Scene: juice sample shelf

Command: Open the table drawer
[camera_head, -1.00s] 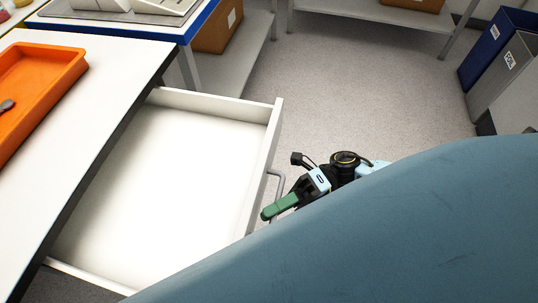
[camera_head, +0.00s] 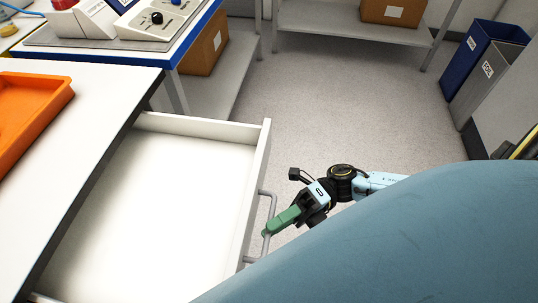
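The white table drawer (camera_head: 165,205) is pulled out of the white table (camera_head: 85,120) and looks empty inside. Its front panel faces right and carries a grey bar handle (camera_head: 273,208). My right gripper (camera_head: 268,232), with green fingers, is at the lower part of this handle. The fingers overlap the bar in the picture, and I cannot tell whether they are closed around it. My blue arm hides the near corner of the drawer. My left gripper is out of view.
An orange tray (camera_head: 30,115) lies on the table. A blue-edged bench (camera_head: 165,48) with instruments stands behind. Cardboard boxes (camera_head: 203,45) sit on low shelves. Blue and grey bins (camera_head: 476,52) stand at the right. The floor beyond the drawer is clear.

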